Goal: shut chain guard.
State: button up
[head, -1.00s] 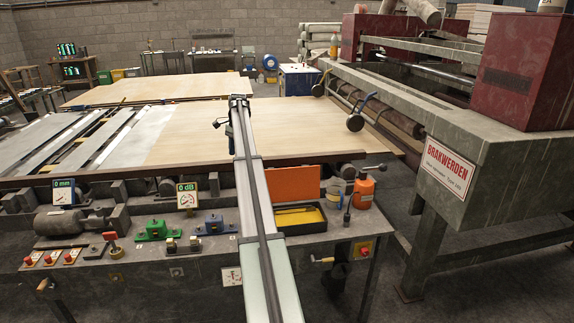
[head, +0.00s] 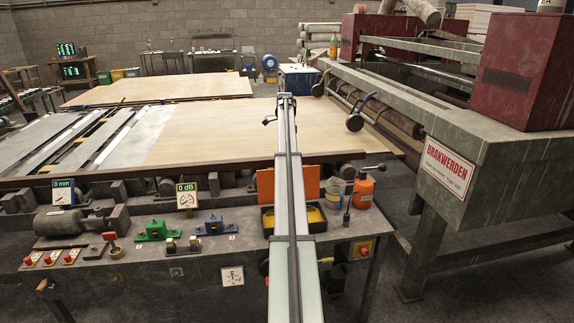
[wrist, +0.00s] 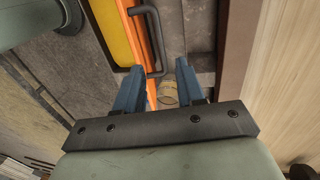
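The chain guard appears to be the orange panel (head: 309,183), standing upright at the back of a shallow black tray with a yellow inside (head: 314,216). My arm crosses in front and hides its middle. In the wrist view the orange panel (wrist: 157,42) is seen nearly edge-on, with the yellow surface (wrist: 110,30) to its left and a dark bar handle (wrist: 155,45) on it. My gripper (wrist: 158,78) is open, its blue fingers apart, with the handle just beyond and between the tips. I see no contact. In the head view my gripper is hidden.
Green (head: 155,230) and blue (head: 214,226) devices sit left on the bench. Behind is a wide veneer sheet (head: 220,135); a large machine (head: 480,160) stands right.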

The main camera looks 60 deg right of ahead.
jog(key=f, duration=0.5)
jog(key=s+a+f, duration=0.1)
jog(key=f, duration=0.1)
jog(key=shift+f, duration=0.15)
jog(key=shift+w, duration=0.1)
grip_shut()
dwell(0.5)
